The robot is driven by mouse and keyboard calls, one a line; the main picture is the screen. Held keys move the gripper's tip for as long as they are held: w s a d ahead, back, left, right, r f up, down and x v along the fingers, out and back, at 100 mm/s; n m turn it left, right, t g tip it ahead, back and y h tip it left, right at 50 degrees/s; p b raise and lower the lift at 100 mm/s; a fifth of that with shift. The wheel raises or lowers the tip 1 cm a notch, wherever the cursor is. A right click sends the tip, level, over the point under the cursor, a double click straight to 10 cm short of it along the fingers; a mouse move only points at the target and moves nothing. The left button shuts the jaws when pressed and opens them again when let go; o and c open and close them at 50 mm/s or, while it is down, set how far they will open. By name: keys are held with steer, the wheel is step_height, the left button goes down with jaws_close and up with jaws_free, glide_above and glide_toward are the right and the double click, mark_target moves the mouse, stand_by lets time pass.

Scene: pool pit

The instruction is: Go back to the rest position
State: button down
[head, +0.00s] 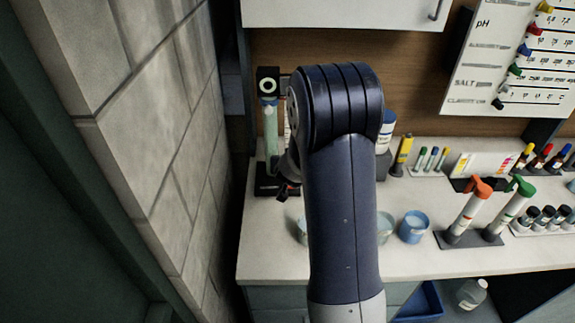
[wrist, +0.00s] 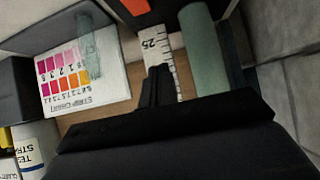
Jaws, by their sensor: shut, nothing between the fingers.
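My gripper (head: 284,192) shows at the left of my dark blue arm in the head view, small and dark, just in front of the stand at the counter's left end. In the wrist view my gripper (wrist: 158,74) is shut and empty, its dark fingers together in front of a white scale strip (wrist: 160,48) marked 25. A green cylinder (wrist: 205,60) is right beside the strip. My arm hides part of the counter in the head view.
A black stand with a green column (head: 270,130) is close by the gripper. A stone wall (head: 165,130) rises at the left. Blue cup (head: 413,227), two tubes in a rack (head: 466,238) and several small bottles stand on the counter (head: 270,262). A colour chart (wrist: 85,65) shows in the wrist view.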

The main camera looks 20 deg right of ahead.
steer(key=s+a+r+p, duration=0.1)
steer(key=s+r+p, duration=0.1)
steer(key=s+r, duration=0.3)
steer(key=shift+a+r, duration=0.35)
steer(key=shift+r, duration=0.45)
steer(key=shift+f, duration=0.1)
steer(key=w+f, duration=0.1)
steer(key=f, duration=0.1)
steer(key=w+d+f+b, duration=0.1)
steer(key=w+f, duration=0.1)
steer(key=w+d+f+b, duration=0.1)
steer(key=f, duration=0.2)
steer(key=shift+w, duration=0.4)
steer(key=f+b, duration=0.1)
steer(key=f, duration=0.1)
steer(key=f+b, duration=0.1)
steer(key=f, duration=0.1)
steer(key=shift+w+b, duration=0.35)
steer(key=shift+s+d+f+b, duration=0.1)
steer(key=shift+s+f+b, duration=0.05)
steer(key=shift+f+b, duration=0.35)
steer(key=shift+s+a, duration=0.2)
steer(key=shift+s, duration=0.2)
steer(key=shift+r, duration=0.15)
